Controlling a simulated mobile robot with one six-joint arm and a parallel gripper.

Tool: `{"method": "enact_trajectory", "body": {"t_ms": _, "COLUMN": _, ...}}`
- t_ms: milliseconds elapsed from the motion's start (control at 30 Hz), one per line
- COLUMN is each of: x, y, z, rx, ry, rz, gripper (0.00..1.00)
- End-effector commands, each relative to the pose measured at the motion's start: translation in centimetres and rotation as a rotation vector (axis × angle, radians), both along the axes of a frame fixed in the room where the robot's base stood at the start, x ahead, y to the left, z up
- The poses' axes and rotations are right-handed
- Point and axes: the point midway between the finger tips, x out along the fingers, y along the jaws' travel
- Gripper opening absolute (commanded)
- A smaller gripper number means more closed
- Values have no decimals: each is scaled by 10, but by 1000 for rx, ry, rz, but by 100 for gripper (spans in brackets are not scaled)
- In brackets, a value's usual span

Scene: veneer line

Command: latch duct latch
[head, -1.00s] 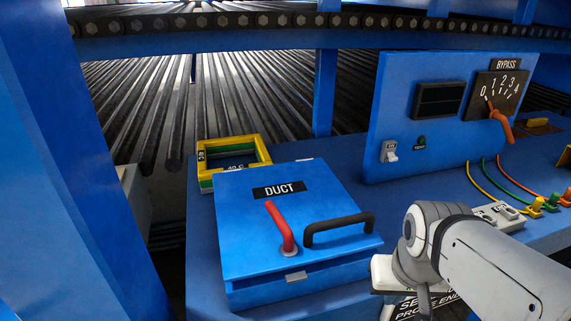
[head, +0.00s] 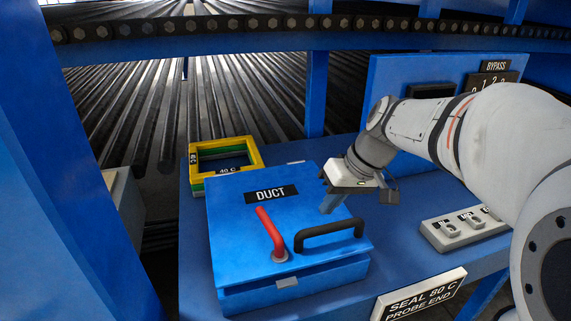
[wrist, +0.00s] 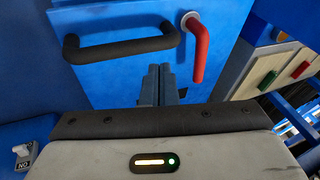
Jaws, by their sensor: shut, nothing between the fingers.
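The duct box (head: 235,225) is blue with a label reading DUCT, and its lid lies closed or nearly so. The red latch lever (head: 270,235) is on the lid near its front edge, tilted toward the upper left in the head view. The black handle (head: 330,232) is to the right of the lever. My gripper (head: 330,203) is above the right part of the lid, behind the black handle. In the wrist view my gripper (wrist: 160,85) is shut and empty, with the handle (wrist: 120,47) ahead to the left and the red lever (wrist: 199,55) ahead to the right.
Yellow and green frames (head: 250,150) stand behind the box at left. A bypass panel (head: 395,80) stands at the back right, partly behind my arm. A switch block (head: 455,230) and a SEAL 80 C sign (head: 420,297) are at the right front.

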Motion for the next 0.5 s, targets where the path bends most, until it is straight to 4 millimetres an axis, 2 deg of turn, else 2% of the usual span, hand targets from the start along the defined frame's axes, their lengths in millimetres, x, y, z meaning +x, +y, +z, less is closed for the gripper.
{"method": "enact_trajectory", "body": {"t_ms": 33, "x": 18, "y": 2, "z": 11, "rx": 42, "ry": -15, "rz": 38, "gripper": 0}}
{"method": "enact_trajectory", "body": {"t_ms": 100, "x": 35, "y": 4, "z": 21, "rx": 90, "ry": -43, "rz": 89, "gripper": 0}}
{"method": "enact_trajectory", "body": {"t_ms": 233, "x": 52, "y": 8, "z": 29, "rx": 140, "ry": -79, "rz": 145, "gripper": 0}}
{"method": "enact_trajectory", "body": {"t_ms": 367, "x": 56, "y": 15, "z": 22, "rx": 149, "ry": -86, "rz": 158, "gripper": 0}}
{"method": "enact_trajectory", "body": {"t_ms": 500, "x": 58, "y": 28, "z": 2, "rx": 148, "ry": -83, "rz": 159, "gripper": 0}}
